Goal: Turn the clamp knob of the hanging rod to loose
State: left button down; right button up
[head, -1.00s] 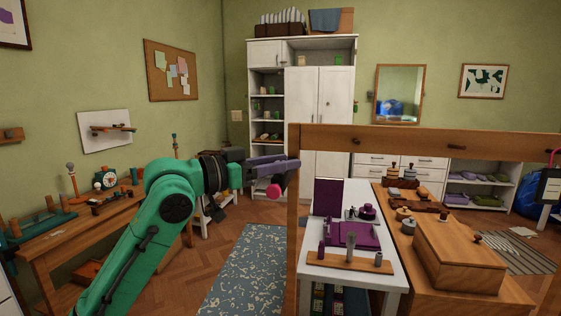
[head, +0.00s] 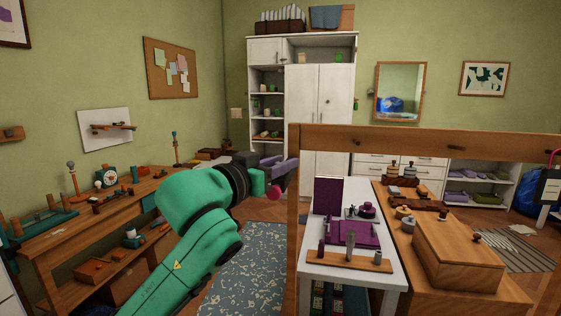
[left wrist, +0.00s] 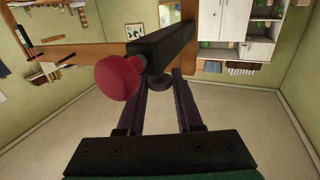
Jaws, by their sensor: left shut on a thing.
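My left gripper (head: 277,161) is beside the left post of a wooden frame in the head view. In the left wrist view, my two purple fingers (left wrist: 166,78) are shut on a dark round clamp knob (left wrist: 160,85) beneath a black bar (left wrist: 160,47), which appears to be the hanging rod. A red rounded end piece (left wrist: 118,78) sits at the bar's near end, left of the fingers. The knob itself is hidden there. My right gripper is not in view.
A workbench (head: 60,240) with tools stands left. A patterned rug (head: 250,275) lies on the floor between.

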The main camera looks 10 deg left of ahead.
pick_arm(q)
jog(key=n+y, duration=0.1)
jog(key=y, duration=0.1)
jog(key=n+t+y, duration=0.1)
jog(key=n+y, duration=0.1)
jog(key=y, duration=0.1)
jog(key=shift+d+n+y+p, duration=0.15)
jog(key=shift+n+y+p, duration=0.15)
jog(key=shift+p, duration=0.05)
jog(key=n+y, duration=0.2)
jog(key=y, duration=0.2)
jog(key=shift+n, duration=0.4)
jog(key=n+g+y, duration=0.1)
jog(key=y, duration=0.1)
jog(key=n+y, duration=0.2)
jog(key=y, duration=0.1)
jog(key=shift+f+g+y, duration=0.1)
jog(key=shift+g+y, duration=0.2)
jog(key=shift+g, duration=0.1)
jog(key=shift+n+g+y, duration=1.4)
jog(key=shift+n+y, duration=0.5)
jog(key=shift+y, duration=0.2)
jog(key=c, duration=0.6)
grip_release()
